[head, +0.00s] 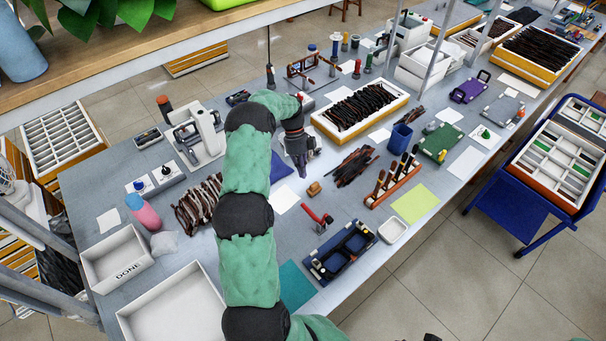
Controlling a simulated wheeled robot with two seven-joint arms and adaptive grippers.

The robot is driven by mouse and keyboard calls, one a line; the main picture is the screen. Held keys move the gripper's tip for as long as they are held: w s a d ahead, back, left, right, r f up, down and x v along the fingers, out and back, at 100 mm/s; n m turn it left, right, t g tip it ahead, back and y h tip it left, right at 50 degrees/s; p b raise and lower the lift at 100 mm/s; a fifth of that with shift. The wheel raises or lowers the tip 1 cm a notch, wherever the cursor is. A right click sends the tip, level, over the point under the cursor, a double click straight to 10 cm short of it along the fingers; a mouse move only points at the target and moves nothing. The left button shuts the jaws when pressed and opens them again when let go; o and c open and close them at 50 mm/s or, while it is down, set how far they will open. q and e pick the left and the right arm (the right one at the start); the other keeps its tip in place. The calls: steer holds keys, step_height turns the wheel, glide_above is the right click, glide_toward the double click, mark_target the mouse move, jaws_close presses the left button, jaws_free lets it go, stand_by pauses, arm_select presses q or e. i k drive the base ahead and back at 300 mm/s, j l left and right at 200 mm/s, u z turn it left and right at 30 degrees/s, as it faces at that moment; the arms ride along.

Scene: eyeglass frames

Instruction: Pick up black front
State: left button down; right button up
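My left arm, in green sleeves, rises from the bottom of the head view and bends over the bench. Its gripper (301,168) points down over the grey bench top near a white sheet. Its fingers are small and dark, so I cannot tell whether they are open or shut, or whether they hold anything. A loose pile of dark frame parts (355,166) lies on the bench to the right of the gripper. A white tray (325,128) behind it holds many dark frame parts. I cannot single out one black front.
A wooden rack of tools (394,186) and a blue cup (400,138) stand to the right. A DONE bin (117,262) is at left.

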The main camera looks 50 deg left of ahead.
mark_target(360, 229)
steer(key=l, duration=1.25)
steer(key=k, duration=0.05)
